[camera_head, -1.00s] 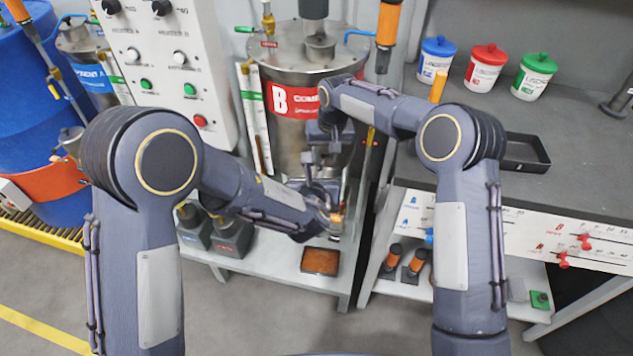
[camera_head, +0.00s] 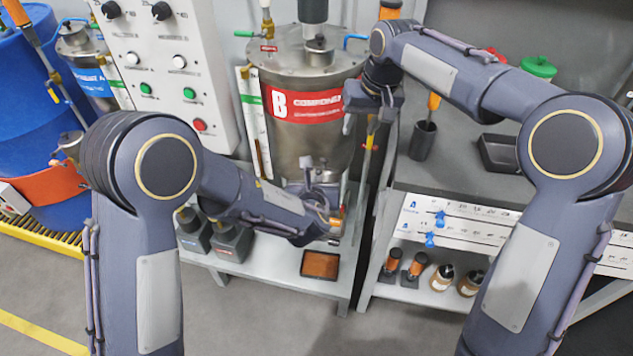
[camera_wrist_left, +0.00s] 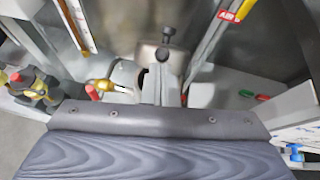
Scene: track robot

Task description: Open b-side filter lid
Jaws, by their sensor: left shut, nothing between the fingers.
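The B tank (camera_head: 300,130), steel with a red B label, stands at the centre. The filter is largely hidden behind my left gripper and wrist below the tank. In the left wrist view, a round metal part (camera_wrist_left: 127,73) shows beside the fingers, but I cannot tell whether it is the filter lid or whether the lid is open. My left gripper (camera_head: 318,165) is shut and empty, low in front of the tank; its fingers also show in the left wrist view (camera_wrist_left: 162,85). My right gripper (camera_head: 368,118) is open and empty, at the tank's right side, apart from the left one.
A brass valve with a red handle (camera_wrist_left: 100,87) is close to the left fingers. A brown tray (camera_head: 320,265) lies on the low shelf. Dark bottles (camera_head: 232,240) stand left of it. The workbench (camera_head: 450,175) is at the right, with a black cup (camera_head: 423,142) holding an orange-handled tool.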

